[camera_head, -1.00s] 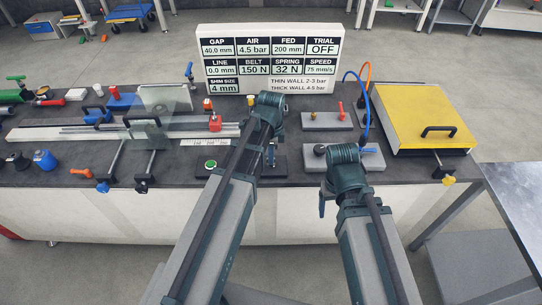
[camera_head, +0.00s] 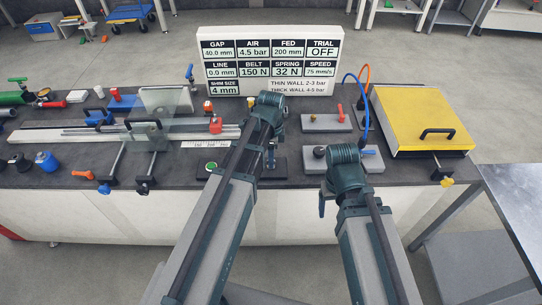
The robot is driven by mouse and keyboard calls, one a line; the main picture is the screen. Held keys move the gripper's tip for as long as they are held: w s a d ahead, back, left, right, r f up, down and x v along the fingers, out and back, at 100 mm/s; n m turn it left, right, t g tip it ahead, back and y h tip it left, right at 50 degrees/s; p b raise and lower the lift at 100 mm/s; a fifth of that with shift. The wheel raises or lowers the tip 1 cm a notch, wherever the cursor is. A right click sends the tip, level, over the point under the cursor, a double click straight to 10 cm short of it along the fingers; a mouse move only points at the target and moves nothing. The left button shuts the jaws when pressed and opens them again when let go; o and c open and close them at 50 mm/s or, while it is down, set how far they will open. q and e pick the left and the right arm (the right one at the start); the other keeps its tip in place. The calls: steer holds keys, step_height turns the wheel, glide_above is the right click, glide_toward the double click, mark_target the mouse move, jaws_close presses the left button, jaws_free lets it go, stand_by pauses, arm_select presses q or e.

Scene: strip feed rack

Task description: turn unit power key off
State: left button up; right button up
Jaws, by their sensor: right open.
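No unit power key can be made out with certainty. A dark control plate (camera_head: 279,172) carries a green button (camera_head: 211,166) at its left end, and my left arm hides much of the plate's middle. My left gripper (camera_head: 270,157) points down at this plate, mostly behind its own arm; whether it touches anything is hidden. My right gripper (camera_head: 322,204) is open and points down at the bench's front edge, in front of a grey plate (camera_head: 374,165) with a black knob (camera_head: 319,151) and a blue lever (camera_head: 368,152). It seems to hold nothing.
A display board (camera_head: 270,60) stands at the back and reads TRIAL OFF. Another grey plate (camera_head: 318,125) has a red lever (camera_head: 341,112). A yellow-lidded box (camera_head: 415,115) stands at right. The strip feed rail (camera_head: 90,134) with clamps fills the left. Hoses (camera_head: 366,100) rise behind the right arm.

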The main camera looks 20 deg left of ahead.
arm_select(q)
step_height(320, 180, up, 13)
steer(key=p, duration=1.2)
steer(key=shift+f, duration=0.15)
steer(key=shift+s, duration=0.1)
steer(key=s+d+f+n+b, duration=0.2)
steer(key=s+d+n, duration=0.3)
steer(key=s, duration=0.2)
steer(key=s+d+f+n+y+b, duration=0.1)
steer(key=s+d+f+n+b, duration=0.2)
steer(key=s+d+n, duration=0.2)
steer(key=shift+s+d+n, duration=0.25)
steer(key=shift+s+n, duration=0.35)
steer(key=shift+s, duration=0.5)
